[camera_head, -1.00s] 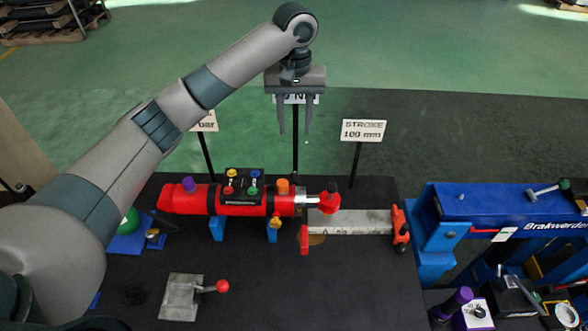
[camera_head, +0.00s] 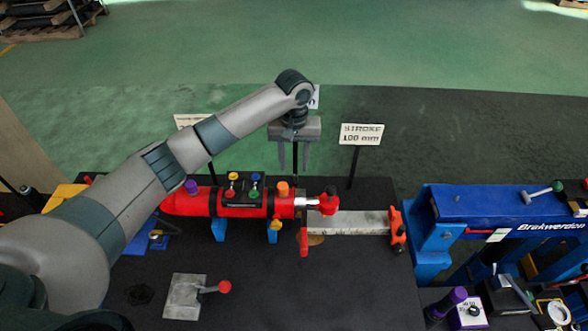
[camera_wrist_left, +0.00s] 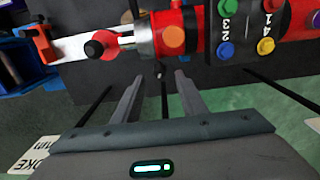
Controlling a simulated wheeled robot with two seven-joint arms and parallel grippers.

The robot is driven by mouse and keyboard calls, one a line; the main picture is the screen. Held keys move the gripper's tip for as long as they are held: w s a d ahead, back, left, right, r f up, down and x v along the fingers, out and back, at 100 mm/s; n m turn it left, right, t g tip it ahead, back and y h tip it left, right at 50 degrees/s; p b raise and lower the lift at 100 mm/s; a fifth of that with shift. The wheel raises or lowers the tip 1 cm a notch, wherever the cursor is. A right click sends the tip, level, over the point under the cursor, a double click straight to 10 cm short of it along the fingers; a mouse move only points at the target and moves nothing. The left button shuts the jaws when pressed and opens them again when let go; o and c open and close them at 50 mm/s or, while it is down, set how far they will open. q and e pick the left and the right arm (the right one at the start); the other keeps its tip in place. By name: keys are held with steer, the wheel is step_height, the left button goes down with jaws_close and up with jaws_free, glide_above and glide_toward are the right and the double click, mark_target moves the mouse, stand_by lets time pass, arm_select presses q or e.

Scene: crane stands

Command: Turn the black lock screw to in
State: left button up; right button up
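A black knob (camera_head: 330,190), which looks like the black lock screw, sits on the red rod-end piece (camera_head: 327,206) at the right end of the red cylinder (camera_head: 190,203). In the left wrist view the black knob (camera_wrist_left: 94,48) shows at the upper left, left of the silver rod. My left gripper (camera_head: 294,165) points down with its two fingers apart and nothing between them. It appears above and slightly left of the knob in the head view, not touching it. In the left wrist view the open fingertips (camera_wrist_left: 158,78) are right of the knob. My right gripper is out of view.
A sign reading STROKE 100 mm (camera_head: 361,134) stands on a thin post behind the cylinder. A valve block with coloured knobs (camera_head: 243,190) is on the cylinder. A blue frame (camera_head: 490,210) stands at the right.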

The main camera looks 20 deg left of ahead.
mark_target(294, 176)
arm_select(q)
steer(key=shift+f+p, duration=0.65)
steer(key=shift+f, duration=1.95)
jaws_close()
